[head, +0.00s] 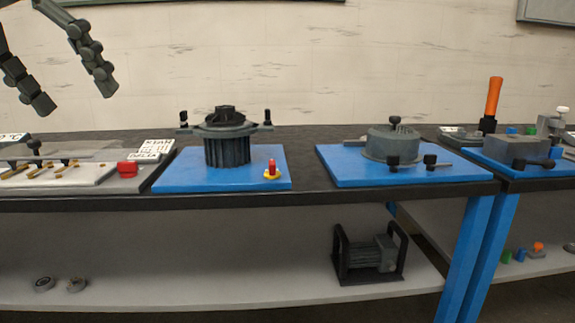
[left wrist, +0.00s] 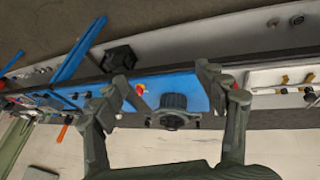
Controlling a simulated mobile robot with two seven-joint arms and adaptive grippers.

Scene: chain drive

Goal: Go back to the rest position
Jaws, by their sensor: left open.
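My left gripper (head: 72,100) is at the top left of the head view, raised above the bench with its two fingers apart. It is empty. In the left wrist view the same open gripper (left wrist: 168,88) frames a dark ribbed motor-like part (left wrist: 173,102) on a blue plate, which lies well beyond the fingertips. My right gripper shows in neither view.
The dark bench (head: 310,195) runs across the view. The ribbed part (head: 228,150) stands on a blue plate (head: 180,175) with a red-yellow button (head: 271,170). A grey round housing (head: 392,145) sits on another blue plate. A black-framed unit (head: 368,255) is on the lower shelf.

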